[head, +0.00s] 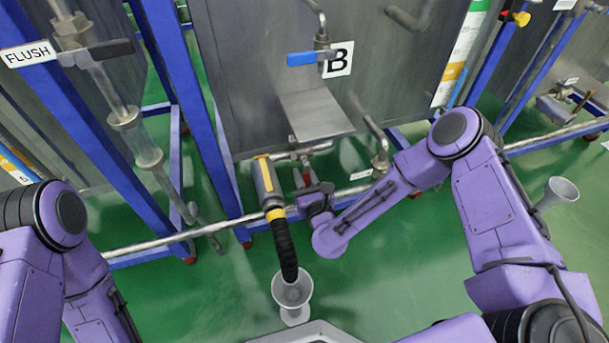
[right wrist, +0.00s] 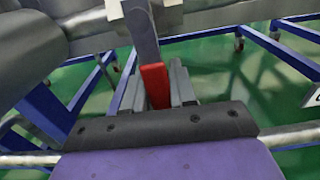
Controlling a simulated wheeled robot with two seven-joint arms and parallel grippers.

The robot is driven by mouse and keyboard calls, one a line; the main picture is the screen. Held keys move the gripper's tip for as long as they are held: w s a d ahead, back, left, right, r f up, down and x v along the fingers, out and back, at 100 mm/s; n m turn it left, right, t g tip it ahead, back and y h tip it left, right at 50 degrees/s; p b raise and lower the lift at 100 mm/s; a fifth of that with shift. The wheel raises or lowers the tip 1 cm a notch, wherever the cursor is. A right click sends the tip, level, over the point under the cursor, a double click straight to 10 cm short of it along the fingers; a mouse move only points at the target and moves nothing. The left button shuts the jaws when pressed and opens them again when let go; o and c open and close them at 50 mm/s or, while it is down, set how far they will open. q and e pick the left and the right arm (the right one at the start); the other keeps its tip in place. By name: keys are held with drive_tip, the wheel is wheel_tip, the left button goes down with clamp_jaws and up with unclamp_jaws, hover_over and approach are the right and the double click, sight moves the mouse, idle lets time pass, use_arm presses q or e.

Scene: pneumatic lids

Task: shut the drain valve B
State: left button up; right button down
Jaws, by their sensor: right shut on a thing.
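The drain valve under tank B (head: 243,88) sits on a short pipe (head: 315,149) below the tank's sloping plate. Its lever has a red grip (head: 306,176), which hangs down toward me, roughly crosswise to that pipe in the head view. My right gripper (head: 308,184) is at the red grip. In the right wrist view the red grip (right wrist: 154,86) stands between the two grey fingers, and its grey metal lever (right wrist: 143,32) runs up past them. The gripper is shut on the grip. The valve body is partly hidden. My left arm shows at left, but its gripper is out of view.
A grey and yellow fitting (head: 268,182) with a black hose (head: 284,245) hangs just left of my right gripper, above a funnel (head: 293,289). A blue-handled valve (head: 302,58) is higher, beside the B sign (head: 338,60). A FLUSH valve (head: 98,50) is at left.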

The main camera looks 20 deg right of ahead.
drive_tip(key=c, duration=1)
unclamp_jaws()
drive_tip(key=shift+a, duration=0.1)
drive_tip(key=shift+s, duration=0.1)
drive_tip(key=s+p, duration=0.2)
drive_tip(key=s, duration=0.8)
drive_tip(key=shift+s, duration=0.25)
